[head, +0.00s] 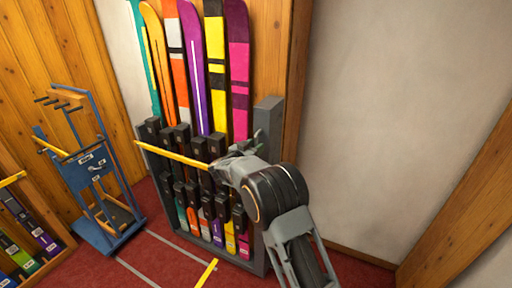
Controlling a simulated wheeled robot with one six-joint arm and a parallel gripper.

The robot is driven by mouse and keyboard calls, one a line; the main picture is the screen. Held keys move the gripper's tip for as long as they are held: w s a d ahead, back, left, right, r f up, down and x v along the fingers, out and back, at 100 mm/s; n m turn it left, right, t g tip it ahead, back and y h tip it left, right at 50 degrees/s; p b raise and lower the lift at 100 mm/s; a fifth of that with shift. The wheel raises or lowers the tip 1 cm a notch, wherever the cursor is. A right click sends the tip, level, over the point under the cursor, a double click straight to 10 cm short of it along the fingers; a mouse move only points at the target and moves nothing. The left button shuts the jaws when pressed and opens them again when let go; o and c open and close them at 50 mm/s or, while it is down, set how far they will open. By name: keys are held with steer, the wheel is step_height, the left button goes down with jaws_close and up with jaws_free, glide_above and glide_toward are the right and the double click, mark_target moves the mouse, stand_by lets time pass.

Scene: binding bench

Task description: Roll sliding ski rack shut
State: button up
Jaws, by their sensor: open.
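The ski rack (268,240) is a grey frame holding several upright skis, among them a purple one (196,75), a yellow one (215,35) and a magenta one (238,60). Black bindings show on them in rows. A yellow bar (172,154) runs across the rack's front at mid height. My gripper (216,168) is at the right end of this bar, in front of the skis. It is open, but the fingers are small and partly hidden by my wrist, so I cannot tell whether they touch the bar.
Grey floor strips (137,272) run along the red carpet before the rack. A blue stand (100,235) with pegs stands left of it. A low wooden rack (55,248) is at far left. A yellow piece (207,273) shows at the bottom. A bare wall (390,100) is at right.

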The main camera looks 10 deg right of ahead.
steer(key=b+v, duration=0.3)
steer(key=v, duration=1.1)
steer(key=a+f+n+y, duration=0.75)
steer(key=a+y, duration=0.35)
steer(key=y, duration=0.5)
steer(key=s+d+n+g+y, duration=0.2)
steer(key=s+d+n+g, duration=0.3)
steer(key=s, duration=0.7)
steer(key=s+d+r+m+g+h, duration=0.1)
steer(key=s+d+r+h, duration=0.1)
steer(key=s+d, duration=0.6)
steer(key=s+d+r+m+g+h, duration=0.1)
steer(key=s+d+m+h, duration=0.1)
steer(key=s+d, duration=0.7)
steer(key=shift+d+r+g+h, duration=0.3)
steer(key=shift+d+r, duration=0.1)
steer(key=shift+d, duration=0.4)
